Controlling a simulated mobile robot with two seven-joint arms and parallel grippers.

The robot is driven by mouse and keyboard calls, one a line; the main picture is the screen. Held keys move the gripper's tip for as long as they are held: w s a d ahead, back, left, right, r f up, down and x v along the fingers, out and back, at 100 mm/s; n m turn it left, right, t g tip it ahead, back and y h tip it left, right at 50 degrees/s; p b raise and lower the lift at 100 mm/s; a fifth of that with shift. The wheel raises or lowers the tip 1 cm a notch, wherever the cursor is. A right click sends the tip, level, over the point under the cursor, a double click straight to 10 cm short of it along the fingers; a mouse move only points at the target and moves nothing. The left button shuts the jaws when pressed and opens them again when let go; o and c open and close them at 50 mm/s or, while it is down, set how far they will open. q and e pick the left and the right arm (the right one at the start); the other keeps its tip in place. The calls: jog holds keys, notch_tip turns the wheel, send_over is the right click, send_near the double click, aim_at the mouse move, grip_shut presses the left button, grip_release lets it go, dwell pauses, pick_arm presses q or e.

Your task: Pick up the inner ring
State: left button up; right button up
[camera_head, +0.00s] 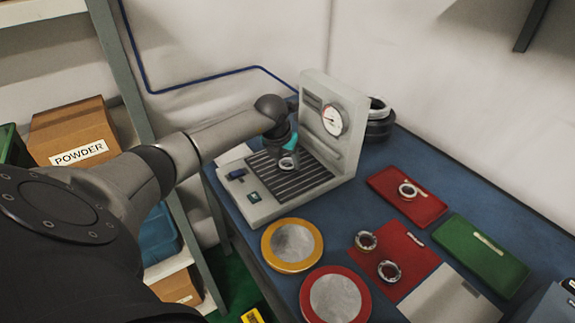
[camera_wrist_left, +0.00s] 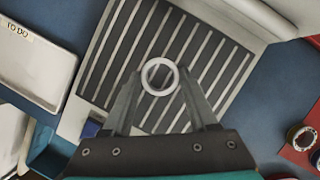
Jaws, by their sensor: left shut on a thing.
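A small silvery ring (camera_wrist_left: 160,61), which I take to be the inner ring, is between the fingertips of my left gripper (camera_wrist_left: 160,78) in the left wrist view. The gripper is shut on it, with one finger on each side. In the head view my left gripper (camera_head: 287,156) is over the slatted bed of the grey dial machine (camera_head: 345,160), and the ring (camera_head: 288,164) shows at its tip. The height of the ring above the slats is hard to tell. My right gripper is not in view.
Several other rings sit on the red mats (camera_head: 425,262) at the right. A yellow-rimmed dish (camera_head: 269,254) and a red-rimmed dish (camera_head: 308,300) are in front of the machine. A green case (camera_head: 470,260) lies at the right. The machine's upright gauge housing (camera_head: 313,90) rises beside my gripper.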

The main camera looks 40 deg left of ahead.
pick_arm(q)
grip_shut()
jog(key=shift+r, duration=0.1)
notch_tip(320, 180, up, 20)
jog(key=p, duration=0.3)
